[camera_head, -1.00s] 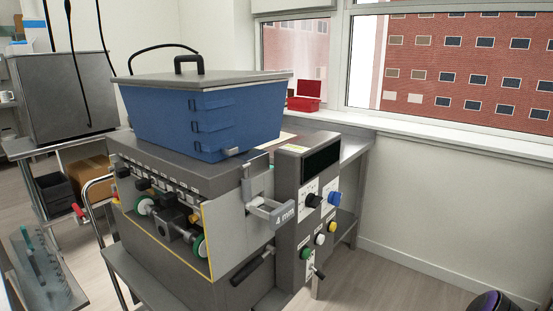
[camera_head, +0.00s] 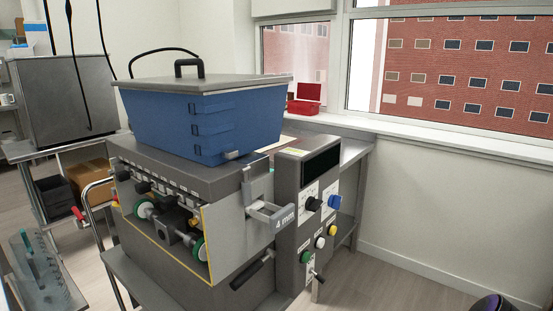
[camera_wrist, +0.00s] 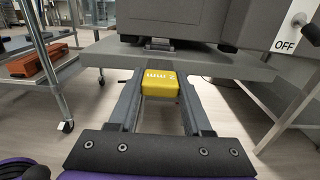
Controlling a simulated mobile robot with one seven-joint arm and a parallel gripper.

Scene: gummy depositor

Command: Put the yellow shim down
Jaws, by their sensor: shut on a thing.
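The yellow shim (camera_wrist: 160,84), marked "2 mm", shows in the wrist view between the two fingers of my gripper (camera_wrist: 160,90). My gripper is shut on it, with a finger on each side, near the fingertips. The shim is held in front of the grey shelf (camera_wrist: 225,66) under the depositor machine; I cannot tell whether it touches the shelf. Neither the shim nor my gripper shows in the head view.
The depositor machine (camera_head: 165,245) carries a blue hopper (camera_head: 205,120) and a control panel (camera_head: 313,215). A metal cart (camera_wrist: 42,75) with a reddish-brown box (camera_wrist: 40,60) stands at left in the wrist view. Open floor lies right of the machine.

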